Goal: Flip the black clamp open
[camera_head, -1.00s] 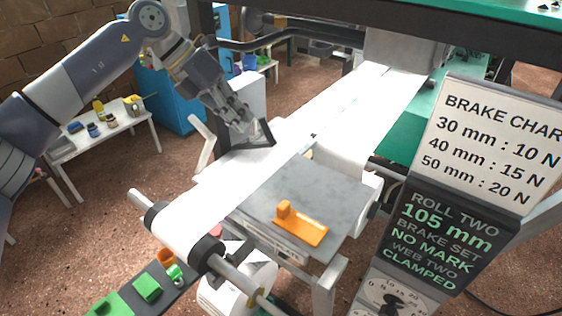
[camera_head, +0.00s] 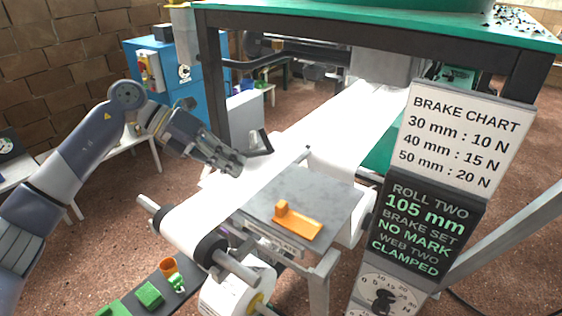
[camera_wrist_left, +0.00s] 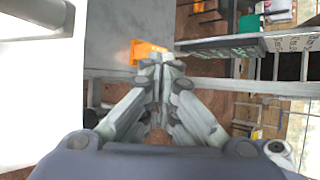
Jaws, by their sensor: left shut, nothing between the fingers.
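A dark angled piece (camera_head: 264,141), which looks like the black clamp, stands at the left edge of the white paper web (camera_head: 280,163). Its exact shape and whether it is open or shut are hard to tell. My left gripper (camera_head: 240,163) is shut and empty, just left of and in front of that piece; I cannot tell whether they touch. In the left wrist view the shut fingertips (camera_wrist_left: 162,60) appear over the machine, and I cannot make out the clamp there. My right gripper is not in view.
An orange block (camera_head: 301,221) lies on the grey slab (camera_head: 330,187). A brake chart sign (camera_head: 466,135) stands at right above a dark sign reading "web two clamped" (camera_head: 425,222). A roller with black collar (camera_head: 208,249) is in front. A green-topped frame (camera_head: 380,20) spans behind.

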